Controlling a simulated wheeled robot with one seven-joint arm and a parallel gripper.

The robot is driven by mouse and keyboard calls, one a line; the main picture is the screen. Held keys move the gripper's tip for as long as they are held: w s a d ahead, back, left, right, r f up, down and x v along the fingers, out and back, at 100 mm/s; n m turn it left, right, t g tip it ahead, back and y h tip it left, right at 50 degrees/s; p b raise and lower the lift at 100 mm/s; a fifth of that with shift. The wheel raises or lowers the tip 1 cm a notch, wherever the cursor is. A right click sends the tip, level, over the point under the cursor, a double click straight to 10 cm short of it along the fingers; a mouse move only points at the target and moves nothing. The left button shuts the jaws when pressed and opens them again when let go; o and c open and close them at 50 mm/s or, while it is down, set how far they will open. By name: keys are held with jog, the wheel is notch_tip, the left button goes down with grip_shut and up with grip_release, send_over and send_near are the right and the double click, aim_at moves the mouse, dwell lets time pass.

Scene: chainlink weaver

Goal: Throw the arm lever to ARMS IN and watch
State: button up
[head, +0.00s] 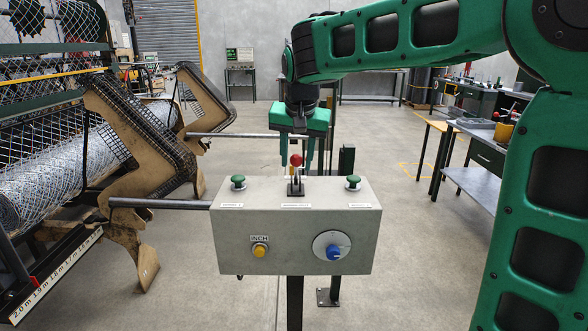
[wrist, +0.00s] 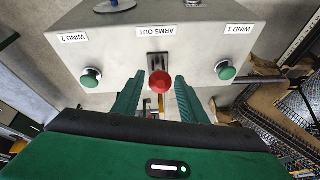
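The arm lever is a short metal stick with a red ball knob (head: 296,160), standing on top of the grey control box (head: 230,258). In the wrist view the knob (wrist: 160,84) lies between the two green fingers of my gripper (wrist: 158,80), with a gap on both sides. My gripper (head: 296,155) is open and points down at the lever from behind the box. An upside-down label (wrist: 156,31) in front of the lever slot reads ARMS OUT. Whether the fingers are level with the knob is hard to tell.
Green buttons (head: 238,182) and (head: 353,182) flank the lever. The box front has a yellow INCH button (head: 259,251) and a blue knob (head: 333,252). Brown weaver arms (head: 130,125) and a mesh roll (head: 45,185) stand left. Benches (head: 480,130) stand right.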

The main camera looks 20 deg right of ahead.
aim_at(296, 171)
jog(key=shift+x, duration=1.6)
